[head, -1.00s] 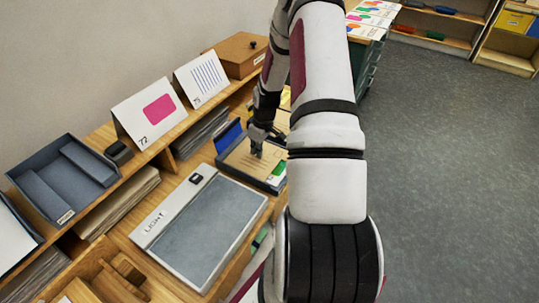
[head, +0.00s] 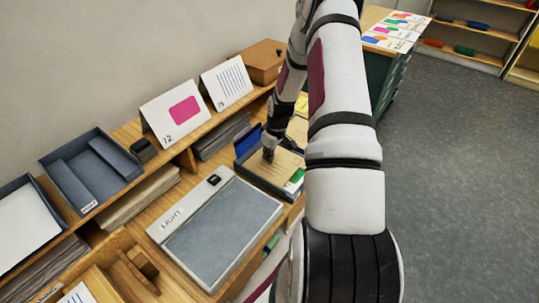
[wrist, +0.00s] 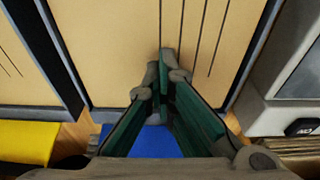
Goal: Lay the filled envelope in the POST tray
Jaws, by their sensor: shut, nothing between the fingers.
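My gripper (head: 268,152) is shut and empty, pointing down over a tan, flat surface (head: 262,174) beyond the light panel. In the wrist view its fingertips (wrist: 166,62) meet over a tan surface with thin dark lines (wrist: 190,25) and dark edges. I cannot tell whether this is the envelope, or whether the fingertips touch it. A blue-grey tray (head: 118,157) with a small label stands on the shelf at left; another tray (head: 22,182) holding a white sheet is at the left edge. Their labels are too small to read, so I cannot tell which is POST.
A grey panel marked LIGHT (head: 222,232) lies in front. Cards marked 72 (head: 175,112) and 75 (head: 227,83) and a brown box (head: 255,62) stand along the shelf. A blue item (head: 247,140) is beside the tan surface. Grey floor (head: 455,190) is clear at right.

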